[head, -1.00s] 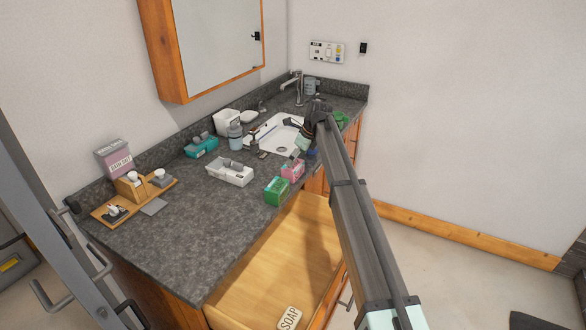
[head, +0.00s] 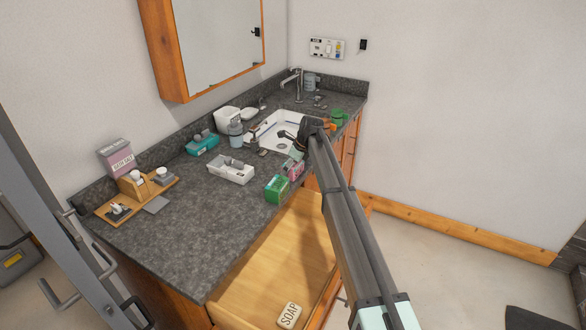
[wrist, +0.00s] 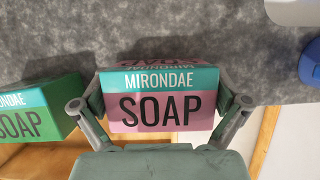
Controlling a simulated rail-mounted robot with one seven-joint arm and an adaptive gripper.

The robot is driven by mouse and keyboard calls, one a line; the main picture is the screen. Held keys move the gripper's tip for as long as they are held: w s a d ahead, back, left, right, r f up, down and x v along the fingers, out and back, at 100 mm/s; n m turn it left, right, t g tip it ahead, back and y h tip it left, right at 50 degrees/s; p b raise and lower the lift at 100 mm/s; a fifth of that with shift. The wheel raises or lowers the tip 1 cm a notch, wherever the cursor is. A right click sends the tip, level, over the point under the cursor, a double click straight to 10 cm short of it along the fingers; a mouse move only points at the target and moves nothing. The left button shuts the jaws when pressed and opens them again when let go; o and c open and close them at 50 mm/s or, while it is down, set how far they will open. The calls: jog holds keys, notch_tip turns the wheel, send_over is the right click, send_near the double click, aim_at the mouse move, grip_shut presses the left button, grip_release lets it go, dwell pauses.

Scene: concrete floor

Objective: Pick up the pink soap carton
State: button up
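The pink soap carton (wrist: 160,107), with a teal band and the words MIRONDAE SOAP, fills the middle of the wrist view. In the head view the pink carton (head: 293,170) stands at the counter's front edge, partly hidden by my arm. My gripper (wrist: 160,82) is open, with one finger on each side of the carton. The fingers are close to its sides; I cannot tell whether they touch it. In the head view my gripper (head: 300,150) is small and dark above the carton.
A green soap carton (head: 277,189) stands just left, also in the wrist view (wrist: 40,110). A white tray (head: 231,171) and the sink (head: 285,127) are behind. A blue object (wrist: 311,62) is at the right.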

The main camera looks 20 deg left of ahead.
jog(key=c, duration=0.6)
jog(key=shift+r, duration=0.1)
